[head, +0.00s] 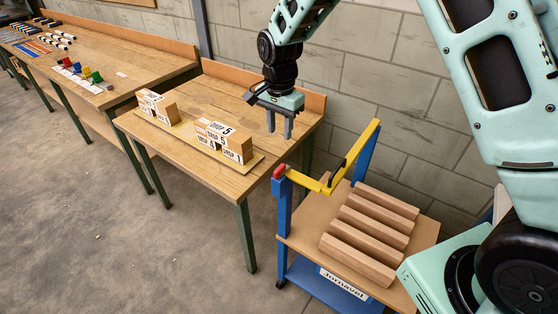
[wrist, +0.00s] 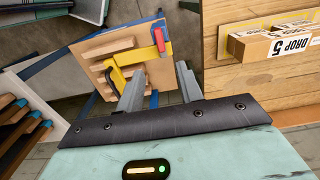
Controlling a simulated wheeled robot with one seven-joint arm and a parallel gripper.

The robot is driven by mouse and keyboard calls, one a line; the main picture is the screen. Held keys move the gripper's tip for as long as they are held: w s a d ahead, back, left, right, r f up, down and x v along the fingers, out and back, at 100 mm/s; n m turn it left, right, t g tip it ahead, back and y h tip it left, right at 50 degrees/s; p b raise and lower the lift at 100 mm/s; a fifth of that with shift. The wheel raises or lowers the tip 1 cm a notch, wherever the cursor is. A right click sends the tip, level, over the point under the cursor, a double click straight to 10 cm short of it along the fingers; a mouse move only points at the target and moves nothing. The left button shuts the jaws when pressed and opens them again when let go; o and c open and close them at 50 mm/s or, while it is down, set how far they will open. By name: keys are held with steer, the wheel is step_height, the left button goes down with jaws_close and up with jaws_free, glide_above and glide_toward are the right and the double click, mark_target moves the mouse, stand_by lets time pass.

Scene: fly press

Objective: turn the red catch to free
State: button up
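The red catch (head: 280,171) sits on top of the near-left blue post (head: 284,210) of a trolley, at the end of a yellow bar (head: 362,148). The red catch also shows in the wrist view (wrist: 168,48), beyond my fingers and slightly right of centre. Which way the catch is turned is hard to tell. My gripper (head: 279,133) points down, above and beyond the catch in the head view, over the near right corner of the wooden table. It is open and empty, and its two fingers stand apart in the wrist view (wrist: 159,76).
The trolley's wooden deck (head: 298,238) carries several wooden bars (head: 370,228). The wooden table (head: 205,88) holds blocks marked DROP (head: 222,140) on a board, close to my gripper. A block wall (head: 360,85) stands behind. The floor (head: 120,235) at left is clear.

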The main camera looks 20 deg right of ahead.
mark_target(280, 168)
step_height(280, 168, down, 14)
steer(key=p, duration=0.4)
steer(key=shift+p, duration=0.3)
jaws_close()
